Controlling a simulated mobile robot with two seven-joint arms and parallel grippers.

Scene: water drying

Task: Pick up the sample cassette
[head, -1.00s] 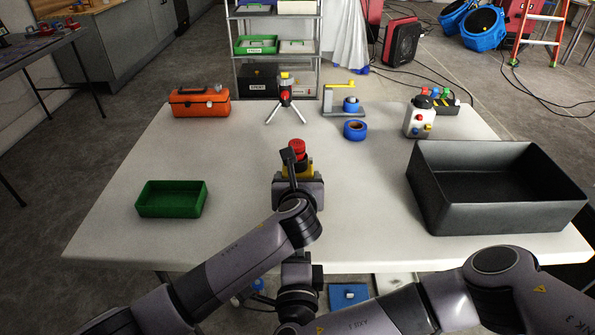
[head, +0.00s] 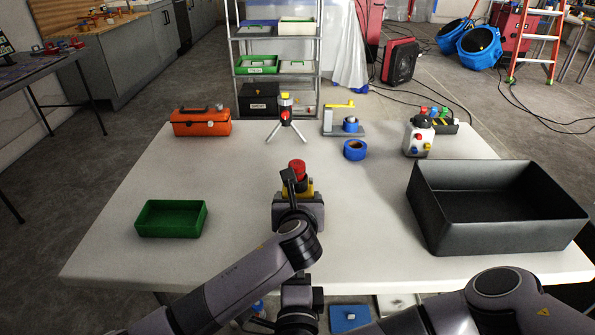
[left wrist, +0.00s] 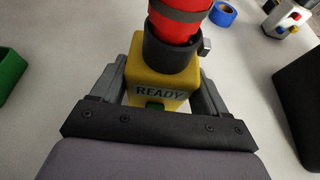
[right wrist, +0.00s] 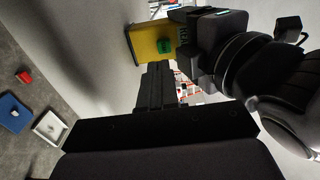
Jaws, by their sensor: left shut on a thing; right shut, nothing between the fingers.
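A yellow block marked READY (left wrist: 162,80) carries a black collar and a red cylinder (left wrist: 178,25); I take this unit to be the sample cassette. In the head view its red top (head: 297,168) shows at the table's middle, upright. My left gripper (left wrist: 160,92) is shut on the yellow block, one finger along each side. Whether the block touches the table cannot be told. My right gripper (right wrist: 156,78) is shut and empty. In the right wrist view the yellow block (right wrist: 150,42) shows just beyond its fingertips, with a green part on its face.
A green tray (head: 171,232) lies left on the white table (head: 230,170), a large black bin (head: 500,237) right. Along the back are an orange toolbox (head: 200,122), a tripod (head: 286,130), blue tape (head: 355,150) and a button box (head: 418,140). The table is clear between the green tray and the block.

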